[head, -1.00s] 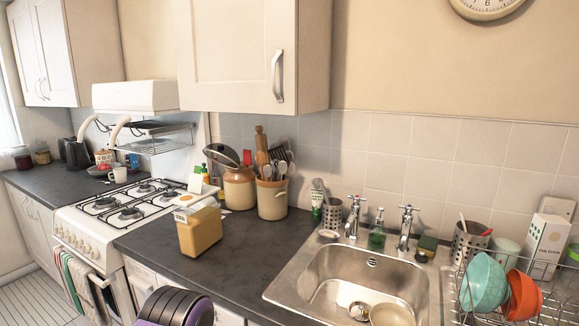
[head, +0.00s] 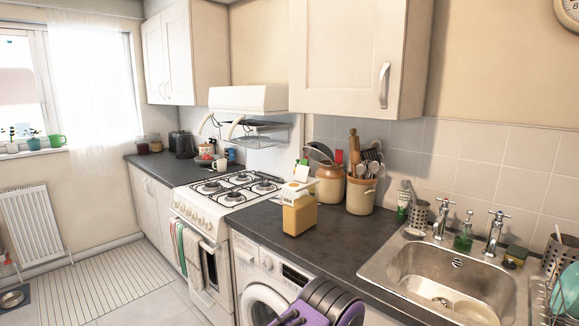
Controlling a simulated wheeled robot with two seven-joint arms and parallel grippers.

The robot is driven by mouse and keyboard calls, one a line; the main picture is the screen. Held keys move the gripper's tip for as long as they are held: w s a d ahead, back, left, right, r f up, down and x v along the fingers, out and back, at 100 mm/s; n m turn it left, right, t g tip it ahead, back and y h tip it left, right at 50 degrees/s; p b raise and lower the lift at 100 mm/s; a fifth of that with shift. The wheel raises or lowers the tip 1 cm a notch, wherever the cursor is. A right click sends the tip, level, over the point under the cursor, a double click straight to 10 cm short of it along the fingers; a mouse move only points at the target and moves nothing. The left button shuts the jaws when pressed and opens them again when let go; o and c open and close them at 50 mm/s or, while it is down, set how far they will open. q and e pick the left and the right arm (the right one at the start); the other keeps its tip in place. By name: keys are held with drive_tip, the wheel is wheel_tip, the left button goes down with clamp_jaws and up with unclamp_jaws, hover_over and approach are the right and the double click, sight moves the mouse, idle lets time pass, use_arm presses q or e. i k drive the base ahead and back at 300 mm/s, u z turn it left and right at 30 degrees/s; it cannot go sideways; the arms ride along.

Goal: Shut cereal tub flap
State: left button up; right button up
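The cereal tub (head: 299,216) is a yellow-orange box with a pale lid (head: 297,187). It stands upright on the dark counter, between the hob and the sink, near the front edge. A small pale flap (head: 301,173) appears to stand up from the lid, so it looks open; its exact angle is too small to tell. Neither gripper can be made out in the head view. Only a black and purple part, likely mine, shows at the bottom edge, in front of the washer and below the tub.
A brown jar (head: 331,184) and a utensil crock (head: 360,195) stand behind the tub. The gas hob (head: 232,189) is to its left and the sink (head: 440,280) to its right. The dark counter (head: 335,242) is clear right of the tub. The washer (head: 262,285) sits below.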

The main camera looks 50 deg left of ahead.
sight(302, 175)
drive_tip(key=u, duration=0.05)
drive_tip(key=k, duration=0.2)
drive_tip(key=u, duration=1.05)
